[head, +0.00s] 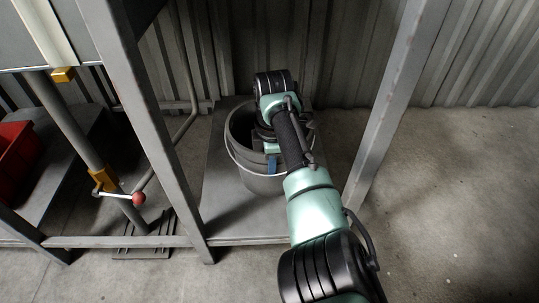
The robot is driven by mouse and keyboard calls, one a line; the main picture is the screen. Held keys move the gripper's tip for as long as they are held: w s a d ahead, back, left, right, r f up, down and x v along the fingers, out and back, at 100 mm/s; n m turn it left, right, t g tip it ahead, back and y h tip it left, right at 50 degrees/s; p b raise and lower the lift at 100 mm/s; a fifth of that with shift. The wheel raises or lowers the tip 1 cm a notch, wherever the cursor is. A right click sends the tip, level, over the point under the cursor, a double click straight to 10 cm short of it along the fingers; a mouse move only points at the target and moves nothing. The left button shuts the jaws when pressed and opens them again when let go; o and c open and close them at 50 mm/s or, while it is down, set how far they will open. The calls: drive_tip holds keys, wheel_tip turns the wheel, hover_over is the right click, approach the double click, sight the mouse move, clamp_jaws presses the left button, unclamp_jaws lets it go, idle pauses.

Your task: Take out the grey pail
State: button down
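The grey pail (262,184) stands upright on a low grey shelf (222,215) inside a metal frame. It has a thin light wire handle hanging across its front. My arm reaches in from the lower right and its end is over the pail's right side. My gripper (272,160) is at the pail's mouth, largely hidden by my own wrist. A small blue part shows at the pail's near rim. I cannot tell whether the fingers are open or shut, or whether they touch the rim.
A grey upright post (155,125) stands left of the pail and another post (388,100) stands right of it. A lever with a red knob (138,198) sticks out at left. A red bin (14,155) is at far left. Open concrete floor (460,190) lies to the right.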

idle(0.4)
wheel_tip(320, 180, up, 10)
drive_tip(key=p, duration=0.8)
drive_tip(key=shift+r, duration=0.1)
